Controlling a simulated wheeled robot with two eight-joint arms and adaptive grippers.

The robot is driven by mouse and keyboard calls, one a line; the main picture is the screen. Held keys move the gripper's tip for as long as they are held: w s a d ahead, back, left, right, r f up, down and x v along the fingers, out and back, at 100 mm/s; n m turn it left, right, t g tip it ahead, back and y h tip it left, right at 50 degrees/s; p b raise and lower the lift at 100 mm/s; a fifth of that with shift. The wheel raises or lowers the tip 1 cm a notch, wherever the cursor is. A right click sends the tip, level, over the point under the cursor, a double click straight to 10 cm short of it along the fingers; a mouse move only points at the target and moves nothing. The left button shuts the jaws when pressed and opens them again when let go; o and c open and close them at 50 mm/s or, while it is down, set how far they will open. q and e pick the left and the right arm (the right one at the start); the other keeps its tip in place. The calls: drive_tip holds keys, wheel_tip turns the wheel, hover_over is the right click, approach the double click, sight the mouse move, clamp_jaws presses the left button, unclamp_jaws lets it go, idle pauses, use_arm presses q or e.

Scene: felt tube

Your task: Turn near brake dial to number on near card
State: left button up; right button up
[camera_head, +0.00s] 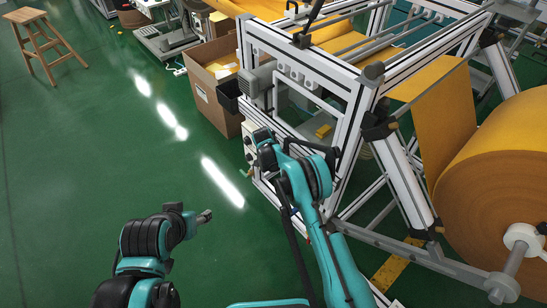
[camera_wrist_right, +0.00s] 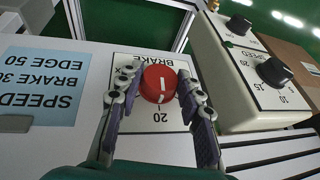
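In the right wrist view, a red dial (camera_wrist_right: 159,84) sits on a white plate marked BRAKE, which appears upside down. Its white mark points down in the picture, towards the number 20. A blue card (camera_wrist_right: 44,85) at the left reads BRAKE 30 and EDGE 50, with a SPEED line partly cut off. My right gripper (camera_wrist_right: 158,80) has one finger on each side of the dial, apart with the dial between them; I cannot tell whether they touch it. In the head view the right gripper (camera_head: 262,138) is at the machine's left side. My left gripper (camera_head: 205,216) is over the floor, its fingers too small to read.
A control box (camera_wrist_right: 255,80) with black knobs, one marked SPEED, stands close to my right finger. In the head view the machine frame (camera_head: 300,65), a large orange felt roll (camera_head: 490,190) and a cardboard box (camera_head: 212,90) surround the right arm.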

idle(0.3)
drive_tip(key=t+y, duration=0.2)
drive_tip(key=t, duration=0.1)
drive_tip(key=m+t, duration=0.1)
drive_tip(key=shift+s+d+f+t+y, duration=0.2)
drive_tip(key=shift+s+d+t+y, duration=0.1)
drive_tip(key=shift+y, duration=0.1)
drive_tip(key=t+y, duration=0.1)
drive_tip(key=m+t, duration=0.1)
drive_tip(key=t, duration=0.1)
drive_tip(key=t+y, duration=0.1)
drive_tip(key=shift+s+f+t+y, duration=0.1)
drive_tip(key=shift+f+t+y, duration=0.15)
drive_tip(key=shift+t+y, duration=0.05)
drive_tip(key=shift+m, duration=0.3)
drive_tip(key=o, duration=1.2)
drive_tip(key=shift+c, duration=0.2)
wheel_tip(320, 180, up, 10)
